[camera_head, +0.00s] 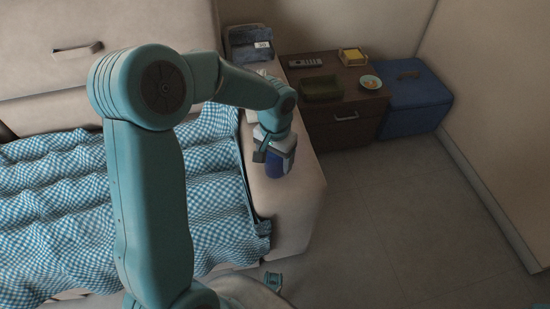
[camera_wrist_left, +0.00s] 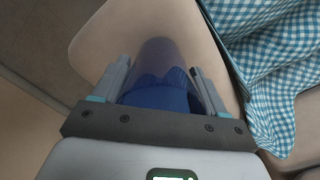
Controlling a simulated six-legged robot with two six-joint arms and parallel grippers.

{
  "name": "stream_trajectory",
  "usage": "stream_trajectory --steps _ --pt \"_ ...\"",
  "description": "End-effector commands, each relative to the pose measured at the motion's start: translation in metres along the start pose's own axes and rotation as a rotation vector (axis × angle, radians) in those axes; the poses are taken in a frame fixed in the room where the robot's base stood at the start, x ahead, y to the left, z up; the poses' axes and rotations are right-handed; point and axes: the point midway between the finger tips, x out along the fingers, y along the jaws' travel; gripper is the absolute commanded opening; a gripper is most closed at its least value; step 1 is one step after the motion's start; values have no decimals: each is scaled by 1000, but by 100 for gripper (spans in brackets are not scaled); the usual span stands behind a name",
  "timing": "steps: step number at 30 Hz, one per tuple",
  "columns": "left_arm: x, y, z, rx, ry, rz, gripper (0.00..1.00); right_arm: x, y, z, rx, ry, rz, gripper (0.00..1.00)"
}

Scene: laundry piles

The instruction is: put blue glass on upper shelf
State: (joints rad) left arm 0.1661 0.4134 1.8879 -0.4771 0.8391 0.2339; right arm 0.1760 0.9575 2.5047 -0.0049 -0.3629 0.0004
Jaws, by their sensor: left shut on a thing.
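The blue glass (camera_head: 278,169) is over the light sofa armrest (camera_head: 300,205) in the head view. In the left wrist view the blue glass (camera_wrist_left: 158,52) looks see-through at its far end and darker blue nearer the palm. My left gripper (camera_head: 273,156) is shut on it, with one finger on each side; the gripper also shows in the wrist view (camera_wrist_left: 158,72). I cannot tell whether the glass touches the armrest. I cannot make out an upper shelf.
A checked blue cloth (camera_head: 50,190) covers the sofa seat beside the armrest. A brown cabinet (camera_head: 318,125) behind holds a green item (camera_head: 321,88), a small bowl (camera_head: 371,82) and a yellow item (camera_head: 352,55). A blue box (camera_head: 415,95) stands right of it. The floor (camera_head: 400,220) is clear.

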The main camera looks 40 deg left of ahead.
Motion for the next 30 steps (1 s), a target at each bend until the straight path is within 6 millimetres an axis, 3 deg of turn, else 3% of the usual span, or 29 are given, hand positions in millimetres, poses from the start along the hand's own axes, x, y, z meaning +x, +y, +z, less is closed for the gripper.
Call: stream_trajectory --steps 8,9,11,22,30 --pt "4 0 0 0 1 0 35 3 1 0 0 0 0 43" --pt "2 0 0 0 0 0 82 2 1 0 0 0 0 43" --pt "2 0 0 0 0 0 97 2 1 0 0 0 0 43" --pt "-6 0 0 0 2 0 97 -3 -1 0 0 0 0 43" --pt "-65 0 -1 0 5 -1 97 -19 -7 0 0 0 0 43"
